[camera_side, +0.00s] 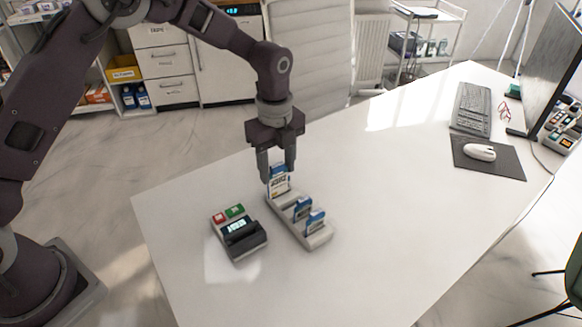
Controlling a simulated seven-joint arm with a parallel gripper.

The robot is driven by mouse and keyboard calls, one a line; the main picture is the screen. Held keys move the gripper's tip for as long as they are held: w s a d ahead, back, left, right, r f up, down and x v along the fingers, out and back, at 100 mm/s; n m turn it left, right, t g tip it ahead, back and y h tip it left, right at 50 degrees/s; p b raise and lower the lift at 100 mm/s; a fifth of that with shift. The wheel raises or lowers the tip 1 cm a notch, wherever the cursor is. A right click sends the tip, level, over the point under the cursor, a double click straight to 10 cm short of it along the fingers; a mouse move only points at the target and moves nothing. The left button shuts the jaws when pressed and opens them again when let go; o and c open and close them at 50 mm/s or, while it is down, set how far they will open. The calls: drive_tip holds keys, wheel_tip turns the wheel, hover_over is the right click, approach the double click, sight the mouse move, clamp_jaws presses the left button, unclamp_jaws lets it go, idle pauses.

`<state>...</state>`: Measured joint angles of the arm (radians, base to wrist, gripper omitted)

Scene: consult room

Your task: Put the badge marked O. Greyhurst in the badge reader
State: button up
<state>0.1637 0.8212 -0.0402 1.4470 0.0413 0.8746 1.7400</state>
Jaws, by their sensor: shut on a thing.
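My gripper (278,172) points down over the far end of a pale badge rack (318,238) on the white desk. It is shut on a white badge with a blue top (280,184), which stands upright at the rack's far slot; I cannot tell if it is clear of the slot. Two more blue-topped badges stand in the rack, a middle one (302,208) and a near one (316,221). The names on the badges are too small to read. The badge reader (241,238), dark with a lit display and red and green buttons, sits left of the rack.
The white desk (380,200) is clear to the right of the rack. A keyboard (472,108), a mouse (480,152) on a dark mat, red glasses (504,111) and a monitor (553,65) stand at the far right. A white chair (310,50) is behind the desk.

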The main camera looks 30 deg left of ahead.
drive_tip(key=s+a+f, duration=0.2)
drive_tip(key=s+f, duration=0.2)
drive_tip(key=s, duration=0.6)
drive_tip(key=shift+s+a+f, duration=0.15)
drive_tip(key=shift+s+f, duration=0.05)
drive_tip(key=shift+s, duration=0.15)
drive_tip(key=shift+f, duration=0.35)
idle(0.7)
drive_tip(key=shift+f, duration=0.35)
drive_tip(key=shift+f, duration=0.1)
idle(0.3)
drive_tip(key=shift+f, duration=0.65)
drive_tip(key=shift+f, duration=0.25)
drive_tip(key=shift+f, duration=0.5)
